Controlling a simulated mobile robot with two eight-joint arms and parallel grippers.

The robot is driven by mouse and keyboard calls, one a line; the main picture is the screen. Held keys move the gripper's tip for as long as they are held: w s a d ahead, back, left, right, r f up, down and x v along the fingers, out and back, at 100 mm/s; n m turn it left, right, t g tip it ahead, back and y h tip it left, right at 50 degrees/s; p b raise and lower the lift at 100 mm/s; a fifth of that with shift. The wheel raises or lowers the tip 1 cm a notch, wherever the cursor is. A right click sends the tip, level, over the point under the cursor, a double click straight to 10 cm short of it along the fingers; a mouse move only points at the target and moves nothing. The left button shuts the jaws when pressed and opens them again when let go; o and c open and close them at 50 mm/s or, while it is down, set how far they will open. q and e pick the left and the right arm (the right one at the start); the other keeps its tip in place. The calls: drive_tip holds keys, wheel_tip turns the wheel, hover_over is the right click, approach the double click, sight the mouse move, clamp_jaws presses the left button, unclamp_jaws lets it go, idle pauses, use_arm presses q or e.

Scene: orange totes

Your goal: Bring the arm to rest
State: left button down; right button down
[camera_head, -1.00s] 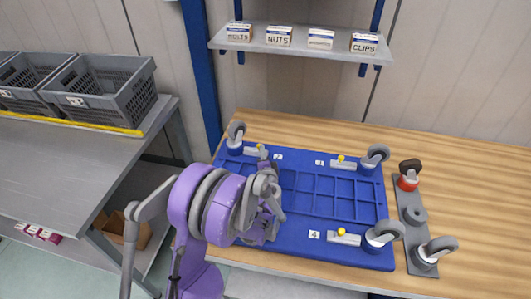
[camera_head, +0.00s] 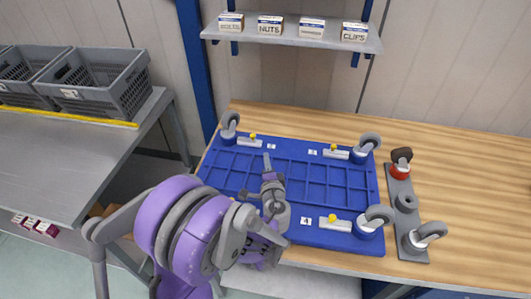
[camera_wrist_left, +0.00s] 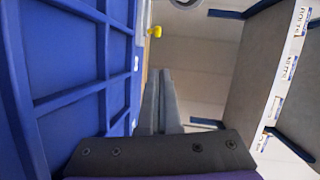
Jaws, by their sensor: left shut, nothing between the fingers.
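My left arm comes in from the lower left with a large purple and grey joint. My left gripper (camera_head: 267,162) is over the blue ribbed panel (camera_head: 230,170), with its fingers pointing toward the back wall. In the left wrist view the grey fingers (camera_wrist_left: 160,78) are together with nothing between them. The ribbed panel (camera_wrist_left: 70,95) fills the left of that view, beside the fingers. I cannot tell how high the gripper is above the panel. My right gripper is in neither view.
Casters (camera_head: 366,147) and yellow-knobbed clamps (camera_head: 336,221) sit on the panel's corners. A grey holder (camera_head: 406,204) with a red caster (camera_head: 400,163) stands to its right. Behind is a shelf (camera_head: 300,38) with small boxes. Grey crates (camera_head: 104,80) stand on the left table. The wooden bench is clear at right.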

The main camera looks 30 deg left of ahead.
use_arm(q)
drive_tip(key=shift+s+d+r, duration=0.15)
drive_tip(key=shift+s+d, duration=0.35)
drive_tip(key=shift+d, duration=0.05)
drive_tip(key=shift+a, duration=0.1)
